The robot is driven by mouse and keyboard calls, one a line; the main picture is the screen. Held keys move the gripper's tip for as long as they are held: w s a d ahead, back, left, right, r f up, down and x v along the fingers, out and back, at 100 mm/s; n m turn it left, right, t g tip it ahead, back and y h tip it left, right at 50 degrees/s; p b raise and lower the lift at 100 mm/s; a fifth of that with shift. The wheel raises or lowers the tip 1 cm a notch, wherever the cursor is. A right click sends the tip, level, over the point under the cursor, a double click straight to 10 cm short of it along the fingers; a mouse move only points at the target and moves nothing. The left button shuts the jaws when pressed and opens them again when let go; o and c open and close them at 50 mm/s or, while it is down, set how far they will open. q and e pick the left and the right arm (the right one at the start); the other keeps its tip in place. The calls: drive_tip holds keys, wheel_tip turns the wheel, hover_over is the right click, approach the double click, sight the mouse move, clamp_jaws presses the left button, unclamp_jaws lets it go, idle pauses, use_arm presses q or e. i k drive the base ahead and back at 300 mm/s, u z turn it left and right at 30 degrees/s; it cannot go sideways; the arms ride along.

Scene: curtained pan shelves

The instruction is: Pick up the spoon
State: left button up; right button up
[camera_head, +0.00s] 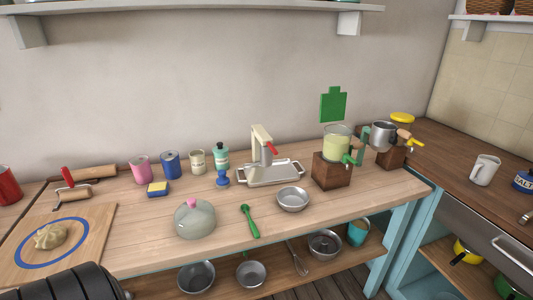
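A green spoon (250,222) lies on the wooden counter (155,225) near its front edge. It sits between a grey-green domed lid with a pink knob (195,219) and a small metal bowl (292,199). One end of the spoon points toward the front edge. Nothing covers it. Neither of my grippers shows in the head view. A dark ribbed part, which looks like part of my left arm, shows at the lower left.
A cutting board (95,245) with dough lies at the left. Pink (140,170) and blue (170,165) canisters, a press (265,165) and a juice dispenser (335,155) stand behind. Pans and a whisk (297,259) are on the lower shelf. Bare counter surrounds the spoon.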

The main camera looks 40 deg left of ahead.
sight(244, 208)
drive_tip(key=u, duration=1.35)
